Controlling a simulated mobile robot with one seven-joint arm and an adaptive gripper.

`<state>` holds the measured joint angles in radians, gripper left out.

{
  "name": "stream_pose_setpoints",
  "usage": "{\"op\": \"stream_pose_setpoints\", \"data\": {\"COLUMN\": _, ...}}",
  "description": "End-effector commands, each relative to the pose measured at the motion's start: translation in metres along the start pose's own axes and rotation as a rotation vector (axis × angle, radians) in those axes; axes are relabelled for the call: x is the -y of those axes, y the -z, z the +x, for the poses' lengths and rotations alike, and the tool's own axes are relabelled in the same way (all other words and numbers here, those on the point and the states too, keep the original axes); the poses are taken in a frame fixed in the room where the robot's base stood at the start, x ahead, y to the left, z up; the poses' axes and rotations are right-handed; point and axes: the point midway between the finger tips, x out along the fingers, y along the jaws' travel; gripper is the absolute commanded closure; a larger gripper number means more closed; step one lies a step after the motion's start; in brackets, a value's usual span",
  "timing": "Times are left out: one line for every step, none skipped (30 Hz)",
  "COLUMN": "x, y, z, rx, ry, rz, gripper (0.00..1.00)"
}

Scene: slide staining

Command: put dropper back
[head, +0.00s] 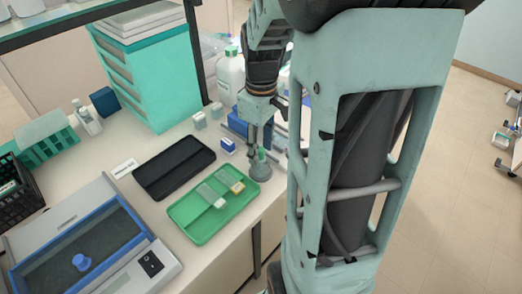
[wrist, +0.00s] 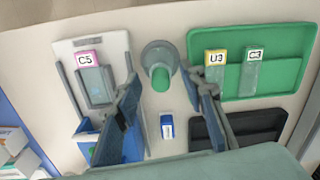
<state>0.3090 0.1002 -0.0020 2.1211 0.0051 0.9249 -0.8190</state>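The dropper's green bulb (wrist: 160,78) stands upright in the mouth of a grey round-based bottle (wrist: 157,52). In the head view the bulb (head: 262,152) and the grey bottle (head: 260,173) stand beside the green tray's right corner. My gripper (wrist: 162,80) is open, with one finger on each side of the bulb in the wrist view and a visible gap to both. In the head view my gripper (head: 258,146) points down just above the bottle. The dropper's lower part is hidden in the bottle.
A green tray (head: 198,232) holds slides labelled U3 (wrist: 214,70) and C3 (wrist: 250,75). A black tray (head: 174,166) lies behind it. A white board with slide C5 (wrist: 88,60) and a blue box (wrist: 92,140) are left in the wrist view, with a small blue-and-white block (wrist: 167,127).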

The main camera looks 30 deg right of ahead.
Motion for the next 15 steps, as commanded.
{"op": "stream_pose_setpoints", "data": {"x": -0.001, "y": 0.001, "z": -0.012, "rx": -0.004, "ry": -0.004, "rz": -0.001, "gripper": 0.62}}
{"op": "stream_pose_setpoints", "data": {"x": -0.001, "y": 0.002, "z": -0.018, "rx": -0.004, "ry": -0.004, "rz": -0.001, "gripper": 0.62}}
{"op": "stream_pose_setpoints", "data": {"x": -0.001, "y": 0.002, "z": -0.026, "rx": -0.005, "ry": -0.005, "rz": -0.001, "gripper": 0.62}}
{"op": "stream_pose_setpoints", "data": {"x": -0.002, "y": 0.003, "z": -0.033, "rx": -0.005, "ry": -0.005, "rz": -0.001, "gripper": 0.62}}
{"op": "stream_pose_setpoints", "data": {"x": -0.001, "y": 0.003, "z": -0.039, "rx": -0.004, "ry": -0.004, "rz": -0.001, "gripper": 0.62}}
{"op": "stream_pose_setpoints", "data": {"x": -0.002, "y": 0.004, "z": -0.048, "rx": -0.004, "ry": -0.004, "rz": 0.0, "gripper": 0.62}}
{"op": "stream_pose_setpoints", "data": {"x": -0.002, "y": 0.004, "z": -0.054, "rx": -0.005, "ry": -0.005, "rz": 0.0, "gripper": 0.62}}
{"op": "stream_pose_setpoints", "data": {"x": -0.002, "y": 0.003, "z": -0.06, "rx": -0.003, "ry": -0.003, "rz": 0.0, "gripper": 0.62}}
{"op": "stream_pose_setpoints", "data": {"x": -0.002, "y": 0.003, "z": -0.067, "rx": -0.004, "ry": -0.004, "rz": 0.0, "gripper": 0.62}}
{"op": "stream_pose_setpoints", "data": {"x": -0.001, "y": 0.003, "z": -0.072, "rx": -0.003, "ry": -0.003, "rz": 0.0, "gripper": 0.62}}
{"op": "stream_pose_setpoints", "data": {"x": -0.002, "y": 0.003, "z": -0.076, "rx": -0.003, "ry": -0.003, "rz": 0.0, "gripper": 0.62}}
{"op": "stream_pose_setpoints", "data": {"x": -0.002, "y": 0.003, "z": -0.082, "rx": -0.002, "ry": -0.003, "rz": 0.0, "gripper": 0.62}}
{"op": "stream_pose_setpoints", "data": {"x": -0.002, "y": 0.003, "z": -0.085, "rx": -0.003, "ry": -0.003, "rz": 0.0, "gripper": 0.62}}
{"op": "stream_pose_setpoints", "data": {"x": -0.002, "y": 0.003, "z": -0.088, "rx": -0.002, "ry": -0.002, "rz": 0.0, "gripper": 0.62}}
{"op": "stream_pose_setpoints", "data": {"x": -0.001, "y": 0.003, "z": -0.091, "rx": -0.001, "ry": -0.001, "rz": 0.0, "gripper": 0.62}}
